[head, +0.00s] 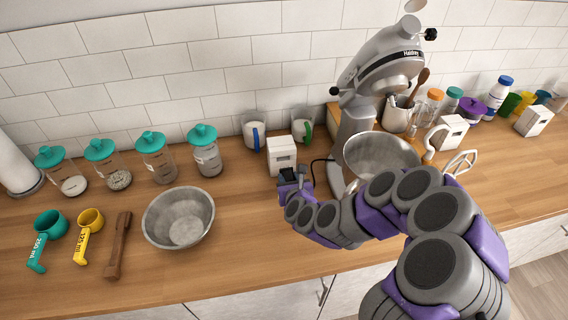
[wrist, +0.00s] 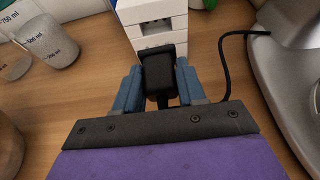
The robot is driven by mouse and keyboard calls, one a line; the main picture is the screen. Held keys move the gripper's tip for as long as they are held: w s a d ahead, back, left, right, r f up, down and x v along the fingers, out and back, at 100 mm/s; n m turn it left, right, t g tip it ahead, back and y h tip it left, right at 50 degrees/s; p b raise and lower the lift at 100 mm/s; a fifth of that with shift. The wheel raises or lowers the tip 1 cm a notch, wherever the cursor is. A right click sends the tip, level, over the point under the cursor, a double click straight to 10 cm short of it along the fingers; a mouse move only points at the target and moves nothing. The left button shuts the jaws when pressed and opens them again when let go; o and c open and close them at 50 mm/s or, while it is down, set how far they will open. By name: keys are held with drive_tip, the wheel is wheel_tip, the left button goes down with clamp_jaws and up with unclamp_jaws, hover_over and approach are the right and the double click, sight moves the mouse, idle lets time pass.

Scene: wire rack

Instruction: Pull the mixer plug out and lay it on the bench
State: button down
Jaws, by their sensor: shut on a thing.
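The black mixer plug (wrist: 158,72) is between the blue fingers of my gripper (wrist: 158,88), which is shut on it. The plug is right in front of the white socket box (wrist: 152,32); I cannot tell whether its pins are still in the socket. In the head view, my gripper (head: 292,178) is just in front of the white socket box (head: 281,156). A black cord (wrist: 223,62) runs beside the mixer base (wrist: 290,60). The grey stand mixer (head: 358,135) stands to the right with its head tilted up. The wooden bench (head: 245,215) is under the gripper.
A metal bowl (head: 179,217) stands on the bench to the left, with a wooden tool (head: 118,245) and measuring cups beside it. Several teal-lidded jars (head: 205,150) and two measuring jugs line the back. The bench in front of the gripper is clear.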

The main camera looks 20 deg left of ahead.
idle(0.3)
drive_tip(key=shift+s+d+b, duration=0.4)
drive_tip(key=shift+s+d, duration=0.05)
drive_tip(key=shift+s, duration=0.35)
drive_tip(key=shift+s+d, duration=0.3)
drive_tip(key=shift+s, duration=0.15)
